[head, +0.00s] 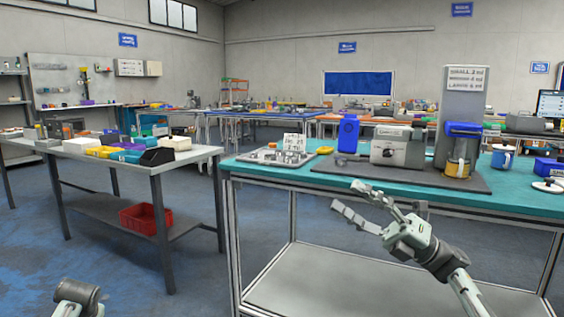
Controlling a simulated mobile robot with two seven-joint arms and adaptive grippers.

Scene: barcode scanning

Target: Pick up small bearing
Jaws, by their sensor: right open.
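A pale tray (257,157) with several small metallic parts lies at the left front of the teal workbench (270,175). The parts are too small for me to tell which one is the small bearing. A small white sign (294,142) with lettering stands at the tray. My right gripper (348,197) is open and empty, with its fingers spread toward the left. It shows in front of the bench's front edge, to the right of the tray and apart from it. Only a grey piece of my left arm shows at the bottom left; its gripper is not visible.
A blue mug (503,157) stands at the right. A second table (190,157) with boxes stands left, across a floor gap.

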